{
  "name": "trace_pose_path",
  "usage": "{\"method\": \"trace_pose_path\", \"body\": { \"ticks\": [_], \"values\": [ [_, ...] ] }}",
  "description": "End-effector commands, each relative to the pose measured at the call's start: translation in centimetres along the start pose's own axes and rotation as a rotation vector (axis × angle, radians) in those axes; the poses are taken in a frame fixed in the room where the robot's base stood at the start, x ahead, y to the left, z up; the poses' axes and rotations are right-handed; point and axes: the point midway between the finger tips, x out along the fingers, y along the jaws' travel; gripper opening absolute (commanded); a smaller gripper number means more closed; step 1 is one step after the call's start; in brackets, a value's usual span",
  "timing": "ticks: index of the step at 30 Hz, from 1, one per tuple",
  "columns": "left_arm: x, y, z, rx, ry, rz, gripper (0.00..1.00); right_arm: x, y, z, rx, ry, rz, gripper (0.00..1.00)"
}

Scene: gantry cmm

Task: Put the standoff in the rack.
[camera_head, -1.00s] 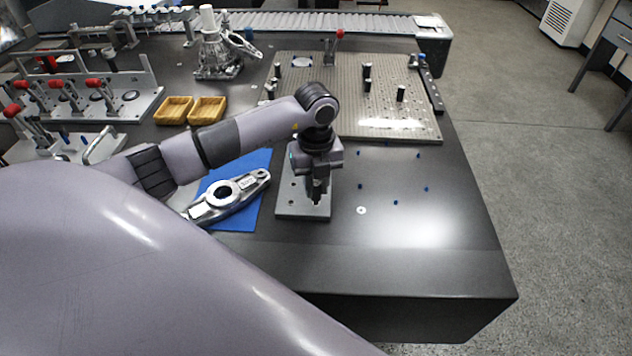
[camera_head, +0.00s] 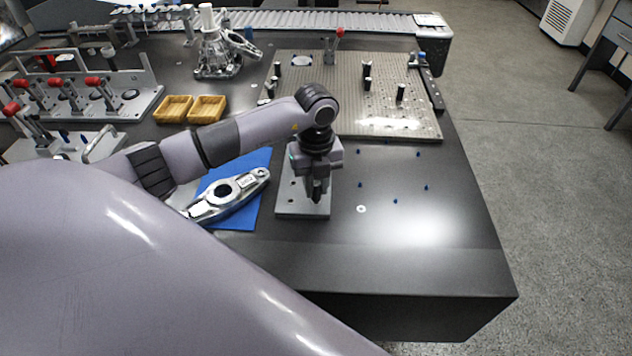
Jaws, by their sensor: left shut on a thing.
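My left gripper (camera_head: 316,194) points down over a small grey block (camera_head: 288,209) with dark holes, which looks like the rack. The gripper is shut on a small dark thing, probably the standoff; the fingers hide most of it. I cannot tell whether its lower end is in a hole, touching the block or just above it. Dark upright posts resembling standoffs stand on the perforated plate (camera_head: 310,94) behind. My right gripper is not in view.
A metal arm-shaped casting (camera_head: 236,196) lies on a blue mat (camera_head: 245,218) left of the block. Small blue pegs (camera_head: 395,201) and a white washer (camera_head: 361,209) are on the dark table to the right. Two yellow trays (camera_head: 173,109) stand behind left. The table's front right is clear.

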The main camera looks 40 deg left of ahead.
Motion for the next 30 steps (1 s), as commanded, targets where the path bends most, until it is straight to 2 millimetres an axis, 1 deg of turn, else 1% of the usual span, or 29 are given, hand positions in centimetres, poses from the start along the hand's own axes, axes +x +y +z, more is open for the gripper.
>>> {"method": "trace_pose_path", "body": {
  "ticks": [18,23,24,25,26,30],
  "values": [
    [1.3,0.0,0.0,0.000,0.000,0.000,0.00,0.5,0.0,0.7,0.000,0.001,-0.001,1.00],
    [1.2,0.0,0.0,0.000,0.000,0.000,0.00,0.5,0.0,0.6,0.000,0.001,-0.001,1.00],
    [1.2,0.0,0.0,0.000,0.000,0.000,0.36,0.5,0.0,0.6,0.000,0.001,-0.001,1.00],
    [1.2,0.0,0.0,0.000,0.000,0.000,0.45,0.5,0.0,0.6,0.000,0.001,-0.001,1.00],
    [1.2,0.0,0.0,0.000,0.000,0.000,0.52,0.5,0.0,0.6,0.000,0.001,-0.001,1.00],
    [1.2,0.0,0.0,0.000,0.000,0.000,0.52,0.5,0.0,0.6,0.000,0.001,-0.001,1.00]
  ]
}}
